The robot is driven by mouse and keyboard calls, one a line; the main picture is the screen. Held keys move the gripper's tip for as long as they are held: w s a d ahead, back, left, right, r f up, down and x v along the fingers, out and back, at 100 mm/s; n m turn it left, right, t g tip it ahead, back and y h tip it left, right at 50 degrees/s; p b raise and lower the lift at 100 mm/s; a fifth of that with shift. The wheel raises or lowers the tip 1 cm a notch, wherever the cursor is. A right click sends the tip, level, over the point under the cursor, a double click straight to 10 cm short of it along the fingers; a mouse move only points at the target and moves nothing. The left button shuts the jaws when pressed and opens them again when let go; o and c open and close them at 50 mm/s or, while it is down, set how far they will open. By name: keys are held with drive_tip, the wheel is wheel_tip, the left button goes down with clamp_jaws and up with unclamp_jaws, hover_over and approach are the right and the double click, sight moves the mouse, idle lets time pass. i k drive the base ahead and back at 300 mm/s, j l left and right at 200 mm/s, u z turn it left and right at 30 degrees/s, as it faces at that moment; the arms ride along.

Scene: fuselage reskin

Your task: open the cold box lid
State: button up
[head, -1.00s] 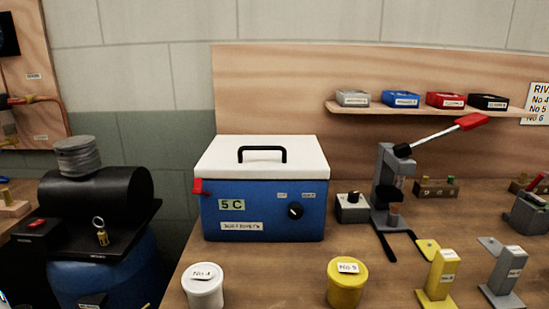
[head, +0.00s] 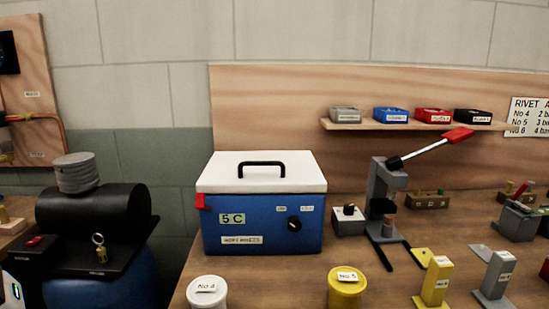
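The cold box (head: 263,225) is a blue chest on the wooden workbench, left of the middle in the head view. Its white lid (head: 225,176) lies flat and closed on top. A black handle (head: 262,165) arches over the lid. A red latch (head: 201,201) sits at the upper left front corner. The front carries a "5 C" label, a black knob (head: 294,224) and a label that seems to read "soft rivets". My gripper is not in view.
White (head: 206,291) and yellow (head: 346,288) pots stand in front of the box. A grey lever press (head: 386,200) with a red-handled lever stands to its right, beside yellow and grey stands. A shelf (head: 410,125) holds small boxes.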

sight(277, 172)
drive_tip(key=k+j+z, duration=0.4)
drive_tip(key=j+z, duration=0.2)
drive_tip(key=i+j+z, duration=0.15)
drive_tip(key=i, duration=1.1)
